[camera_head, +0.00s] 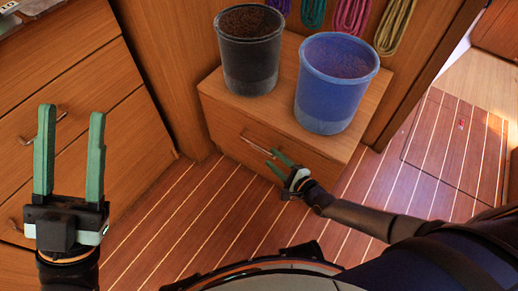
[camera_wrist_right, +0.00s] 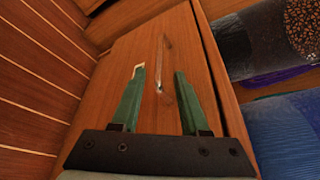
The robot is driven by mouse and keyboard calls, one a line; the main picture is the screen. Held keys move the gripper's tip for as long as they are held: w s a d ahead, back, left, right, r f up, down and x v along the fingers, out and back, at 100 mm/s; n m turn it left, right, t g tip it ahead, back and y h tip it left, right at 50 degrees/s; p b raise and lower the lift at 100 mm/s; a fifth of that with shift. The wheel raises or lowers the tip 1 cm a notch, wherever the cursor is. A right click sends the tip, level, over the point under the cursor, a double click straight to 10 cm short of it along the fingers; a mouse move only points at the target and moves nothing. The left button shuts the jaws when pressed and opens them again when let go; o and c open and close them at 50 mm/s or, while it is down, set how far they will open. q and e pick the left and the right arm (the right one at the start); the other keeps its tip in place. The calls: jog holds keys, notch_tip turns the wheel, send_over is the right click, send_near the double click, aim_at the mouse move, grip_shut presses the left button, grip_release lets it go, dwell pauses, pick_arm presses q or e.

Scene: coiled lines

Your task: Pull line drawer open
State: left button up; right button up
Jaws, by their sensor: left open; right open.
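The wooden drawer (camera_head: 300,158) is in the low cabinet at the centre of the head view, and its front looks flush with the cabinet. A thin metal bar handle (camera_head: 255,145) runs across the front. My right gripper (camera_head: 272,158) is open in front of the drawer, near the right end of the handle. In the right wrist view the handle (camera_wrist_right: 160,62) shows between the open green fingers (camera_wrist_right: 159,73), not gripped. I cannot tell how deep the fingers reach around it. My left gripper (camera_head: 71,112) is open and empty at the left.
A black bin (camera_head: 250,70) and a blue bin (camera_head: 330,105) stand on the cabinet top. Several coiled lines, including a magenta one (camera_head: 351,15), hang behind. Another set of wooden drawers (camera_head: 125,130) with metal handles stands at left. The striped floor (camera_head: 190,215) before the drawer is clear.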

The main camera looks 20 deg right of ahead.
aim_at(260, 147)
jog(key=b+x, duration=0.2)
jog(key=x, duration=0.5)
jog(key=shift+w+b, duration=0.25)
jog(key=shift+b, duration=0.05)
pick_arm(q)
jog(key=f, duration=0.3)
jog(key=shift+w+d+f, duration=0.15)
jog(key=shift+d+f, duration=0.1)
jog(key=shift+f, duration=0.05)
pick_arm(e)
jog(key=shift+c, duration=0.4)
grip_shut()
